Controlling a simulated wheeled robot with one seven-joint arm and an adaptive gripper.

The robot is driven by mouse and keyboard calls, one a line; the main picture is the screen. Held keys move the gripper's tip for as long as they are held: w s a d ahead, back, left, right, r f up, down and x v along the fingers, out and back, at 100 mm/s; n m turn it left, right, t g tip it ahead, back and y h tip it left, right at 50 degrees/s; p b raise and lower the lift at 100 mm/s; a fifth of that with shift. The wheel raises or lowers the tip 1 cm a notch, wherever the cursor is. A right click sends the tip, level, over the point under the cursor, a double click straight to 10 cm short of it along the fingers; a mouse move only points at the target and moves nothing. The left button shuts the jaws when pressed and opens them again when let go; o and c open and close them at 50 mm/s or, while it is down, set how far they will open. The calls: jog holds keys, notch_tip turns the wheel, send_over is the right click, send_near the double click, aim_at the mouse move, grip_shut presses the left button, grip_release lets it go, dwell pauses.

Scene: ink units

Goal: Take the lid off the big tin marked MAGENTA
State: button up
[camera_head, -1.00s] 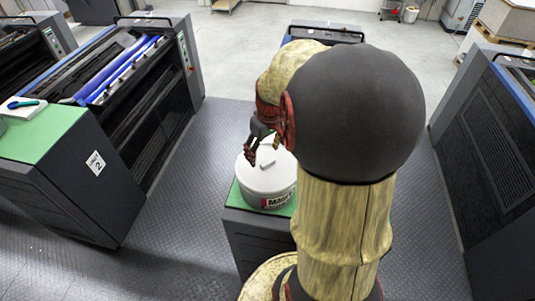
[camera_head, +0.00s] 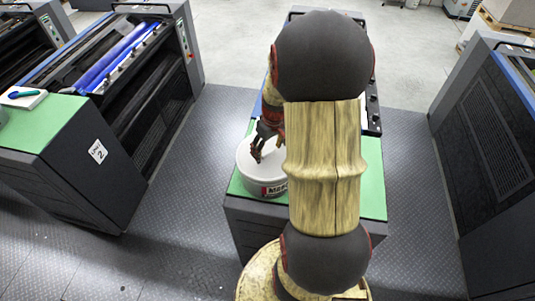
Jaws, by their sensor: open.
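The big white tin (camera_head: 253,184) stands on the green top of the middle unit. Its label shows a dark "MAG…" beside a red patch; the rest is behind my arm. The pale lid (camera_head: 268,171) covers the top of the tin. My gripper (camera_head: 258,157) is open, pointing down over the lid, with its fingers in front of the lid's middle. The lid's bar handle is hidden, and I cannot tell whether the fingers touch it or the lid.
The middle unit's green top (camera_head: 372,190) is bare to the right of my arm. A left unit marked 2 (camera_head: 97,151) carries a white block with a blue-green item (camera_head: 24,97). Dark machines stand on both sides, with open patterned floor between them.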

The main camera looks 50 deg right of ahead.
jog(key=c, duration=1.3)
